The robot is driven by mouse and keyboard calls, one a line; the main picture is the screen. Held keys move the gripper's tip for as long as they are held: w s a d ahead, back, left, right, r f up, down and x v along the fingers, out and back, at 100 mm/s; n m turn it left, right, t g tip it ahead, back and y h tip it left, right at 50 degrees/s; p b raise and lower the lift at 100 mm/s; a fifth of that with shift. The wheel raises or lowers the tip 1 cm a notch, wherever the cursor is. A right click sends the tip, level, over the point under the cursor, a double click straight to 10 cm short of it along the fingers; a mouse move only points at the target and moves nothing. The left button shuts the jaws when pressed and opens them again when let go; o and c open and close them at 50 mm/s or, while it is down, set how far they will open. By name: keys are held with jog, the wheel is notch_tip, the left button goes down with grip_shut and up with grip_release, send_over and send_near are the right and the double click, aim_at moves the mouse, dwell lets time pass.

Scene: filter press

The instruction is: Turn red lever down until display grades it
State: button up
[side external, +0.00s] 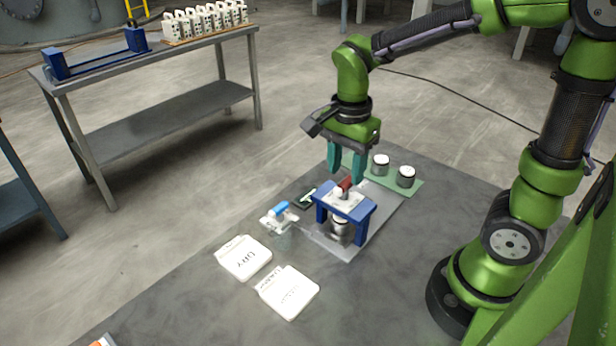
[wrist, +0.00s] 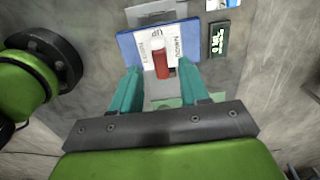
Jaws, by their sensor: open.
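The red lever (side external: 345,184) sits on top of the blue press frame (side external: 360,212). In the wrist view the red lever (wrist: 161,66) points toward my gripper, on a white plate (wrist: 146,50) with lettering, partly readable as UP and DOWN. My gripper (side external: 346,176) has teal fingers. It is open just above the lever, and in the wrist view the fingers (wrist: 163,82) stand on either side of it, apart from it. A small dark display (wrist: 219,38) with green marks lies right of the press; it also shows in the side view (side external: 306,197). Its text is unreadable.
A metal cup (side external: 340,228) stands under the press. Two lidded jars (side external: 405,177) stand on a green mat (side external: 422,186). A blue-handled item (side external: 280,210) and two white labelled trays (side external: 245,258) lie on the near table. The table front is mostly clear.

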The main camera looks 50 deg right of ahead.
aim_at(344, 190)
jog(key=shift+f, duration=1.35)
jog(key=shift+c, duration=0.4)
grip_shut()
